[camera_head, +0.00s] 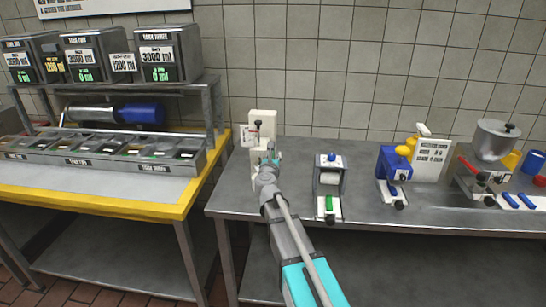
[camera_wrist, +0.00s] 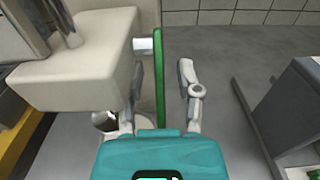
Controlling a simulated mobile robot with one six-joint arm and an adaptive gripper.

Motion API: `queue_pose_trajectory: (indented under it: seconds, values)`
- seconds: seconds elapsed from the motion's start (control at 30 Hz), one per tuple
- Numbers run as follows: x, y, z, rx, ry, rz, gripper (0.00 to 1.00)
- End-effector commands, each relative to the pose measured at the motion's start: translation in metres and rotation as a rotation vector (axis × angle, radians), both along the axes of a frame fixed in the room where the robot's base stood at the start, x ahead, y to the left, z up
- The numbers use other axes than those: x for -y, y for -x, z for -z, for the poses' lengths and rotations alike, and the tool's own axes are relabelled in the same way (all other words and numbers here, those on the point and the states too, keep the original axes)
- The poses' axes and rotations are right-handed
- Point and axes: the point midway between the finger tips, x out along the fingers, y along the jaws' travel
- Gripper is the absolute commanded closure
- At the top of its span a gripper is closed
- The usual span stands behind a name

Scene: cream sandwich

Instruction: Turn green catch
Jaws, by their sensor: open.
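The green catch (camera_wrist: 159,80) is a thin upright green strip in the wrist view. A short pale metal stub joins it to the side of a cream machine (camera_wrist: 75,75). My gripper (camera_wrist: 165,78) is open, with the catch between its fingers, nearer the left one. I see a gap to the right finger; the left finger is partly hidden, so I cannot tell whether it touches. In the head view my gripper (camera_head: 271,155) is in front of the cream machine (camera_head: 262,122) and hides its lower part. I cannot clearly make out the catch there.
Farther right are a blue and yellow machine (camera_head: 393,165) and a pot (camera_head: 494,140). A yellow-edged counter (camera_head: 120,207) with dispensers above it is at left.

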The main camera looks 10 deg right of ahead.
Motion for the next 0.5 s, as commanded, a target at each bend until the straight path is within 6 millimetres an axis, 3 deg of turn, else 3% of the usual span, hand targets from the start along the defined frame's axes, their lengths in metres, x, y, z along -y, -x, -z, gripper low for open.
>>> queue_pose_trajectory:
  seconds: [0.13,0.37,0.5]
  values:
    - [0.0,0.0002,0.0,0.0,0.0,0.0,0.58]
    - [0.0,0.0003,0.0,0.0,0.0,0.0,1.0]
    - [0.0,0.0002,0.0,0.0,0.0,0.0,1.0]
